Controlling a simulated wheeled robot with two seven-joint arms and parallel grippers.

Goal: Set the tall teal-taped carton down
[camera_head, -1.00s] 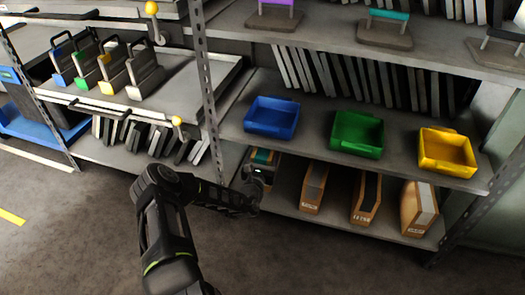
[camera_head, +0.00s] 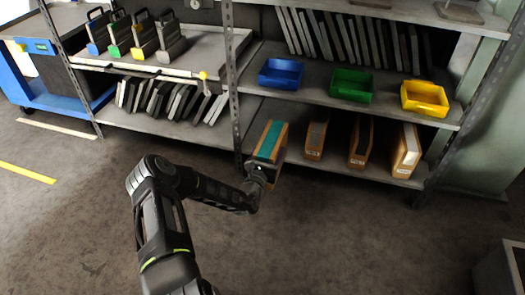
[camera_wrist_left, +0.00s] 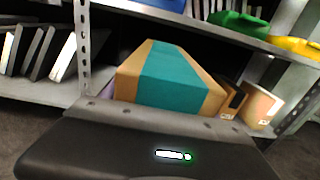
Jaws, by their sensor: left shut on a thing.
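The tall teal-taped carton (camera_head: 269,142) is brown cardboard with a teal band down its face. It is at the front left of the lower shelf bay in the head view, close to the metal upright. My left gripper (camera_head: 263,175) is shut on it at its near side. In the left wrist view the carton (camera_wrist_left: 172,78) fills the middle, beyond the dark gripper body; the fingertips are hidden there. I cannot tell whether its base touches the shelf. My right gripper is not in view.
Several brown cartons (camera_head: 316,136) stand to the right on the lower shelf (camera_head: 335,168). Blue (camera_head: 281,73), green (camera_head: 351,86) and yellow (camera_head: 425,98) bins sit on the shelf above. A perforated upright (camera_head: 233,95) stands just left of the carton. The floor in front is open.

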